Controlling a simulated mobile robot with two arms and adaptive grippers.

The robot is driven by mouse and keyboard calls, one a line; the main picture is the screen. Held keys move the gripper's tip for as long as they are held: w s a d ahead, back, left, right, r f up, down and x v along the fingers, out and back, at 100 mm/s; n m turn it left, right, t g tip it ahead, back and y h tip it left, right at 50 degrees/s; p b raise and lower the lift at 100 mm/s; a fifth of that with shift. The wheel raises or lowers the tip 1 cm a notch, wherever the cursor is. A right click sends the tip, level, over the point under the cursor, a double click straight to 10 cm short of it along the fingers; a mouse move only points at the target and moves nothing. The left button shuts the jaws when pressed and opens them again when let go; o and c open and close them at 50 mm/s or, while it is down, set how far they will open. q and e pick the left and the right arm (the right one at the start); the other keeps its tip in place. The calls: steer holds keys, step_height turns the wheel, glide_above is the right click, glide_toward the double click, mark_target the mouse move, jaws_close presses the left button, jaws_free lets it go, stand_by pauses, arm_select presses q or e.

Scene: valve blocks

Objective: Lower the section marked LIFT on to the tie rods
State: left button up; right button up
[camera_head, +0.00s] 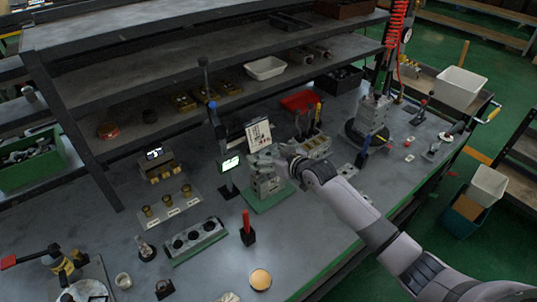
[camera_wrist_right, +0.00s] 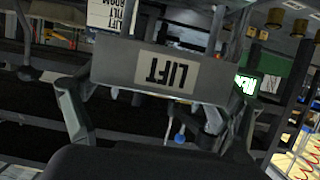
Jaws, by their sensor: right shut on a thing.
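The section marked LIFT (camera_wrist_right: 120,66) is a grey block with a pale label, upside down in the right wrist view. My right gripper (camera_head: 281,156) is shut on it, with a finger at each end of the block. In the head view the gripper is over the grey valve stack (camera_head: 265,183), which stands on a green base (camera_head: 270,201). The gripper and wrist partly cover the held section there. Thin upright rods show behind the section in the wrist view, but I cannot tell whether they pass through it. My left gripper is out of view.
A printed card (camera_head: 258,135) stands behind the stack, and a small lit green screen (camera_head: 230,163) on a post is to its left. A red-handled tool in a black holder (camera_head: 248,236) is in front. A grey tray with round wells (camera_head: 195,240) lies front left. Shelves rise behind.

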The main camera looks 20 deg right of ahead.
steer(key=shift+f+b, duration=1.6)
steer(key=shift+f, duration=0.55)
steer(key=o, duration=1.4)
steer(key=shift+s+f, duration=0.1)
steer(key=shift+f, duration=0.1)
steer(key=v, duration=1.2)
